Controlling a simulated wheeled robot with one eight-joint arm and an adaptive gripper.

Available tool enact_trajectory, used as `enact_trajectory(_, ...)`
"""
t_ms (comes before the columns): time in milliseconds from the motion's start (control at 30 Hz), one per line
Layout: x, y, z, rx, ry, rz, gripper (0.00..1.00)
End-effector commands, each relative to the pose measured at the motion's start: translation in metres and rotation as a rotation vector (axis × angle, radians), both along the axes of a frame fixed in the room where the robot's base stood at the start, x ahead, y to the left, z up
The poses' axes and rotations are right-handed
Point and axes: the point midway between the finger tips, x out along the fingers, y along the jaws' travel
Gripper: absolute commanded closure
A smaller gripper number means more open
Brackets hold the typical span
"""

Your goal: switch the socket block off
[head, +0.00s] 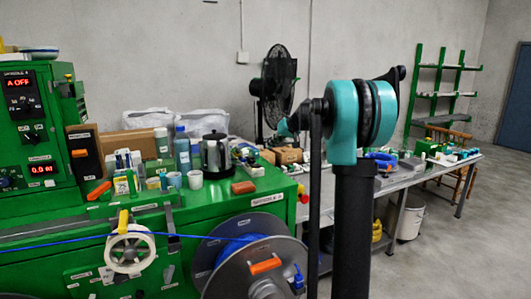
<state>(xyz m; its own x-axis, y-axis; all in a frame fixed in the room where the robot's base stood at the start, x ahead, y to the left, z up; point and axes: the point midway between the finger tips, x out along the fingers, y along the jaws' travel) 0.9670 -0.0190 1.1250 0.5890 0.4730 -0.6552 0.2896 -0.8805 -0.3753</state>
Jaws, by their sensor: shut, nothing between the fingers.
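I cannot pick out the socket block for certain in the head view. Small items on the green bench and the grey worktable are too small to tell, and my arm hides part of the worktable. My teal and black arm rises in the right middle of the view. My gripper cannot be made out. A green machine panel (32,130) at the left has a lit red display (19,82) reading "A OFF", with another red display below it.
A green bench (285,190) carries bottles, a steel kettle (215,155) and cups. A blue cable (75,236) runs to a large grey reel (255,262). A black fan (275,85) stands behind. The grey worktable (428,174) is cluttered.

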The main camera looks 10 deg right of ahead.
Motion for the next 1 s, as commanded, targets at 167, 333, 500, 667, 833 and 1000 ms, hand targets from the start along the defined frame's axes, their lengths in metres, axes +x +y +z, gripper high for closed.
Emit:
enact_trajectory(167, 0.018, 0.014, -0.020, -0.001, 0.000, 0.002, 1.00)
enact_trajectory(333, 0.037, 0.031, -0.042, 0.000, 0.000, 0.002, 1.00)
enact_trajectory(500, 0.056, 0.046, -0.063, 0.000, 0.000, 0.002, 1.00)
enact_trajectory(667, 0.051, 0.052, -0.084, 0.000, 0.001, 0.000, 1.00)
enact_trajectory(833, 0.049, 0.057, -0.095, -0.001, 0.000, 0.001, 1.00)
enact_trajectory(1000, 0.049, 0.058, -0.097, -0.001, 0.000, 0.001, 1.00)
